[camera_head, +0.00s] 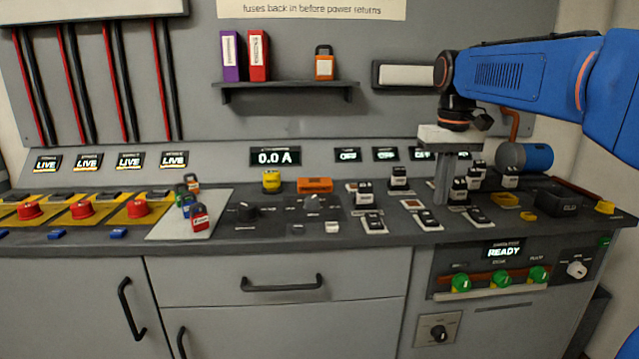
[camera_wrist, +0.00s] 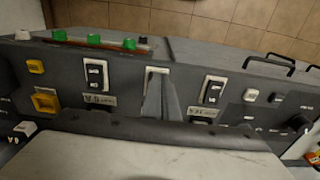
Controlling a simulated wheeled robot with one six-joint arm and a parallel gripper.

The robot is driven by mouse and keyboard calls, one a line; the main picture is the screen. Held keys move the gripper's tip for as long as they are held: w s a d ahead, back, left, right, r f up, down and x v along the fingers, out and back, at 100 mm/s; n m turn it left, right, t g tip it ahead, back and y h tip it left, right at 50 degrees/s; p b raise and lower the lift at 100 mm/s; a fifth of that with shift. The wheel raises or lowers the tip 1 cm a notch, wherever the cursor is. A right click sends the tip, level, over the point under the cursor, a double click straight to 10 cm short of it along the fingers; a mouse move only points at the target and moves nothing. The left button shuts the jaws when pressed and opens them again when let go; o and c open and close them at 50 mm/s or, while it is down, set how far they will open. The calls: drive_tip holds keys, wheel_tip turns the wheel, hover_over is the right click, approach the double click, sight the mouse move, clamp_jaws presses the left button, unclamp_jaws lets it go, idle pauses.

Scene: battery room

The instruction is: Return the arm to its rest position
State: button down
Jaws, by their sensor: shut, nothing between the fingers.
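My arm is blue and reaches in from the right in the head view. My gripper (camera_head: 441,203) points down over the right part of the grey console (camera_head: 330,236), among black-and-white switch units. Its fingers are together with nothing between them. In the wrist view the grey fingers (camera_wrist: 160,105) stand in front of one switch plate, between two switch units (camera_wrist: 95,75) and (camera_wrist: 213,92). The pale gripper body fills the bottom of that view. I cannot tell whether the fingertips touch the switch behind them.
Several switch units crowd around the gripper. A blue cylinder (camera_head: 525,157) and a black box (camera_head: 562,202) lie to its right. Red buttons (camera_head: 82,209) and padlocks (camera_head: 200,217) sit on the left console. Space above the console's middle is clear.

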drive_tip(key=s+f+t, duration=0.2)
drive_tip(key=s+f, duration=0.8)
drive_tip(key=s, duration=0.3)
drive_tip(key=s+a+f+t, duration=0.1)
drive_tip(key=s+f+t, duration=0.1)
drive_tip(key=s+f, duration=0.9)
drive_tip(key=shift+s+a, duration=0.25)
drive_tip(key=shift+s, duration=0.9)
